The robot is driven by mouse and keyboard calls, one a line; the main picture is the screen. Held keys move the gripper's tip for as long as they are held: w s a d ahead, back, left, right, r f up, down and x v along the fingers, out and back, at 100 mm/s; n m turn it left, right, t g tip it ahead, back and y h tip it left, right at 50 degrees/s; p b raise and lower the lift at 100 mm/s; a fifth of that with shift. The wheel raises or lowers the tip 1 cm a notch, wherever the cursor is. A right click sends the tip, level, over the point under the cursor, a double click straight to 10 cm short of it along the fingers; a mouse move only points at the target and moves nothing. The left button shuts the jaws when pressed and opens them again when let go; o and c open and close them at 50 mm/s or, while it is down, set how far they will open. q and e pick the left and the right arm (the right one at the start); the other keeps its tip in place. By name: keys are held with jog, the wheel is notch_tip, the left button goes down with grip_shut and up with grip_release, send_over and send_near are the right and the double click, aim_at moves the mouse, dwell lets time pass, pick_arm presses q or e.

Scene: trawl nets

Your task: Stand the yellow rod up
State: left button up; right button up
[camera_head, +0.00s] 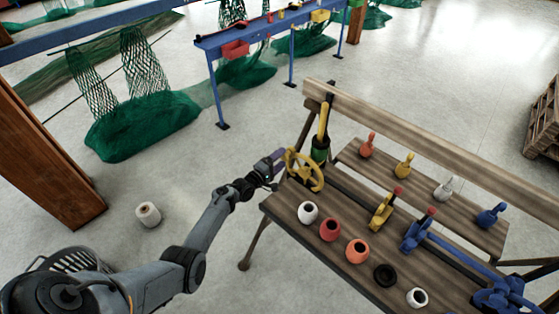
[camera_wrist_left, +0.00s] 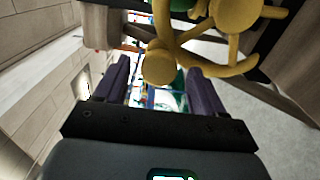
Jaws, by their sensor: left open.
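A yellow rod (camera_head: 323,118) stands close to upright, leaning slightly, in a green and black holder (camera_head: 320,150) at the far left end of the wooden bench. A yellow handwheel (camera_head: 304,170) is just in front of it and covers part of the holder. My left gripper (camera_head: 277,165) is at the wheel's left side. In the left wrist view, its purple fingers (camera_wrist_left: 160,92) are open, with the wheel's round knob (camera_wrist_left: 158,65) seen between them; contact cannot be told. The rod is not clear in that view. My right gripper is not in view.
The bench (camera_head: 300,238) carries a row of rings and pots, including a white one (camera_head: 308,212), a yellow lever (camera_head: 381,212) and a blue lever (camera_head: 415,233). A raised backboard (camera_head: 400,131) runs behind. Open floor lies left of the bench.

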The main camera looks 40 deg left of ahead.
pick_arm(q)
jog(key=s+p, duration=0.2)
jog(key=s, duration=0.8)
jog(key=shift+s+d, duration=0.2)
jog(key=shift+s, duration=0.15)
jog(key=shift+f, duration=0.1)
